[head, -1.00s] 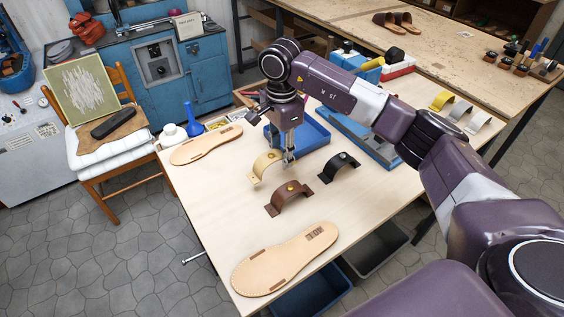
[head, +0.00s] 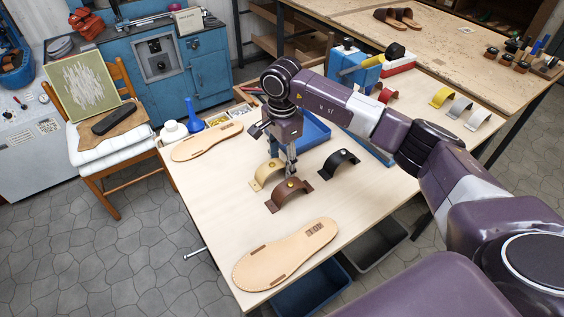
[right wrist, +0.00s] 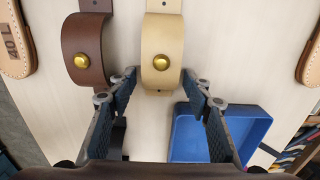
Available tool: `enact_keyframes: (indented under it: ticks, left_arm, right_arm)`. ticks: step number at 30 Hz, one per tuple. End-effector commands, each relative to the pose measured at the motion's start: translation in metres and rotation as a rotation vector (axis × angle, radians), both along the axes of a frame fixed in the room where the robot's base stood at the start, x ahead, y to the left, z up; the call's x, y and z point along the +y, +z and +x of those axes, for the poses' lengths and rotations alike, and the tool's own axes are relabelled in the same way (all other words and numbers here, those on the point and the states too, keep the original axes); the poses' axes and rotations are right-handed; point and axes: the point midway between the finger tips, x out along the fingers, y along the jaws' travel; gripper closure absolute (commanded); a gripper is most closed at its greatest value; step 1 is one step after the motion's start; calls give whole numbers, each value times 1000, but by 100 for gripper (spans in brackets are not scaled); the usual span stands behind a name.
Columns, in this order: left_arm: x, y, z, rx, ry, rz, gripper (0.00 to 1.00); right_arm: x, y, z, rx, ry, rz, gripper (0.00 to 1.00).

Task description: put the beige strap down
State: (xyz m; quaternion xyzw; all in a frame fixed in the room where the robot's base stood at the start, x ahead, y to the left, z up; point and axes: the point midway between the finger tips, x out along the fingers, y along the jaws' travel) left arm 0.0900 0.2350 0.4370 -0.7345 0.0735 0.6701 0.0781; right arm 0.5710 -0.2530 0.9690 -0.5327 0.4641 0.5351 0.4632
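The beige strap (head: 267,170), an arched band with a brass stud, stands on the workbench (head: 225,205) just behind the brown strap (head: 290,192). My right gripper (head: 290,172) points down at its right end. In the right wrist view the beige strap (right wrist: 162,40) lies between the fingertips of my right gripper (right wrist: 159,75). The fingers are parted, with a small gap at the strap's left edge; contact at the right edge is hard to tell. My left gripper is not in view.
A black strap (head: 340,163) stands to the right. A blue tray (head: 318,130) lies behind my gripper. Tan soles lie at the back left (head: 207,141) and front (head: 285,254). Yellow (head: 440,97), grey and white straps stand far right. The bench's left middle is clear.

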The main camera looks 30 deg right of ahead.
Motion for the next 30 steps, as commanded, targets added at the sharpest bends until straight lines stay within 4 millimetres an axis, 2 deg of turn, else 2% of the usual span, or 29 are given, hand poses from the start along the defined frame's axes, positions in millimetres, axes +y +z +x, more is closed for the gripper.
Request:
enact_keyframes:
  ticks: [7, 9, 11, 22, 27, 30]
  left_arm:
    - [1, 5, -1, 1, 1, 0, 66]
    - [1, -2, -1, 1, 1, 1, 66]
    - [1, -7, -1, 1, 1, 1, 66]
    - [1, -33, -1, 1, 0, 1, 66]
    - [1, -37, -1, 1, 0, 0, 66]
    - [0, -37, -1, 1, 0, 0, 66]
  right_arm:
    - [0, 5, 0, 0, 0, 0, 54]
    - [0, 10, 2, -5, 0, 1, 54]
    - [0, 19, 2, -6, 0, 0, 54]
    - [0, 96, 2, -5, 0, 1, 54]
    - [0, 117, 1, -2, 0, 0, 54]
    - [0, 122, 0, 0, 0, 0, 54]
